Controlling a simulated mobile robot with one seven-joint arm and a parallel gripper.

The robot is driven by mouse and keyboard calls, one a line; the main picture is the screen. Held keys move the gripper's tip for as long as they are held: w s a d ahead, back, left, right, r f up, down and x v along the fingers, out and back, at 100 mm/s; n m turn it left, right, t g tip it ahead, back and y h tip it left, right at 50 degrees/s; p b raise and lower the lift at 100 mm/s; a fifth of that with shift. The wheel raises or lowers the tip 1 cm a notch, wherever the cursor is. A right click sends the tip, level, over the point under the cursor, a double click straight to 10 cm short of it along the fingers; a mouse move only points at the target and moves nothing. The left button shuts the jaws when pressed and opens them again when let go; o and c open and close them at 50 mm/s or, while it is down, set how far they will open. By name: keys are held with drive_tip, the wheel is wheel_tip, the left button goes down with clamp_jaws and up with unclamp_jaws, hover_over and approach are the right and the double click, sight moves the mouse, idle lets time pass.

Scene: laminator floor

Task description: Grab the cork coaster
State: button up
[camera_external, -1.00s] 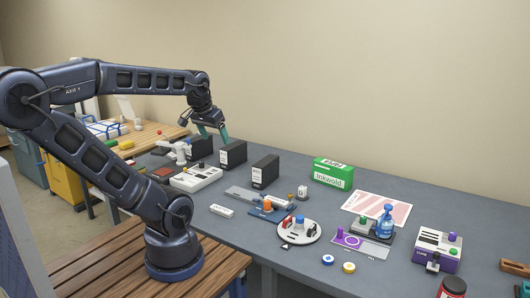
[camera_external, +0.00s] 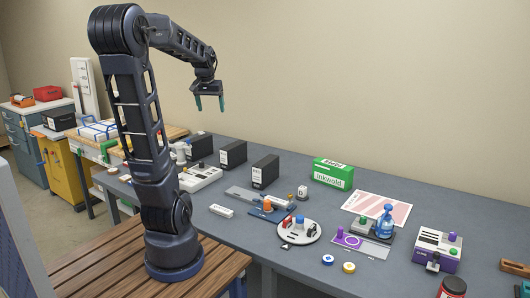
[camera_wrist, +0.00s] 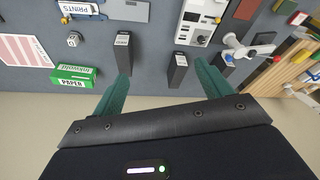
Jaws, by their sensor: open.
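My gripper (camera_external: 210,106) is open and empty, raised above the back of the grey table with its fingers pointing down. In the wrist view its two green fingers (camera_wrist: 162,78) are spread apart with nothing between them. I cannot pick out the cork coaster for certain in either view. My arm hides part of the table's left end in the external view.
Black upright boxes (camera_external: 265,171) stand along the back, with a green box (camera_external: 333,173) to their right. A grey-white device (camera_external: 199,178) lies near my arm. Some front-edge table surface (camera_external: 245,240) is bare.

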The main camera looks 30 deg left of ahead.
drive_tip(key=w+a+f+n+g, duration=0.1)
drive_tip(key=w+a+f+n, duration=0.15)
drive_tip(key=a, duration=0.85)
drive_tip(key=w+a+f+n, duration=0.1)
drive_tip(key=w+a+f, duration=0.15)
drive_tip(key=a, duration=0.95)
drive_tip(key=w+a+f+n+g, duration=0.1)
drive_tip(key=a+f, duration=0.3)
drive_tip(key=a, duration=0.7)
drive_tip(key=n+g+h, duration=0.1)
drive_tip(key=n, duration=0.4)
hover_over(113, 170)
wheel_tip(113, 170, down, 21)
drive_tip(key=f, duration=1)
drive_tip(key=shift+a, duration=0.2)
drive_tip(key=shift+r, duration=0.1)
drive_tip(key=c, duration=1.1)
